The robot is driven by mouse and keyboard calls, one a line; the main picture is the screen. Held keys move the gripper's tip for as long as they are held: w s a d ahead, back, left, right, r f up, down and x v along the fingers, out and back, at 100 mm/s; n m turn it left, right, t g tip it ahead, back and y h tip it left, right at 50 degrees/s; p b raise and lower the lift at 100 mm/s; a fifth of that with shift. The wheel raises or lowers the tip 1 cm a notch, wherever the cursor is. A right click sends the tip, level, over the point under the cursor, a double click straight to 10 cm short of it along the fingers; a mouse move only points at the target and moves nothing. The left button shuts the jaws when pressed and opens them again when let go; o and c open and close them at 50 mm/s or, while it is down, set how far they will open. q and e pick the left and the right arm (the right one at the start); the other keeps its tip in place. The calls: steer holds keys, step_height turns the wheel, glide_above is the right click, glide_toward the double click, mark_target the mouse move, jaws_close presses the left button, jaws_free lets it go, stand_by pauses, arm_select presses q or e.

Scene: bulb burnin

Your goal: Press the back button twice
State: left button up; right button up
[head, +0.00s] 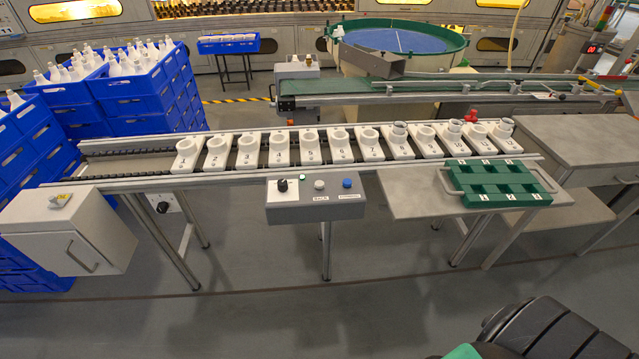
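A grey control box (316,203) is fixed to the front of the conveyor, near the middle of the head view. On its top are a black knob (282,185), a white button (319,185) and a blue button (347,184). The label below the white button appears to read BACK; the blue button's label is too small to read surely. A small green light (302,177) shows behind the buttons. Nothing touches the box or the buttons.
Numbered white holders (310,147) line the conveyor; a few at the right end hold metallic rings or cups. A green tray (497,184) with numbered slots sits on a grey side table (420,206). Blue crates (125,95) stand at left. Floor before the box is clear.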

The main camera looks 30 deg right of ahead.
jaws_close()
stand_by(1.5)
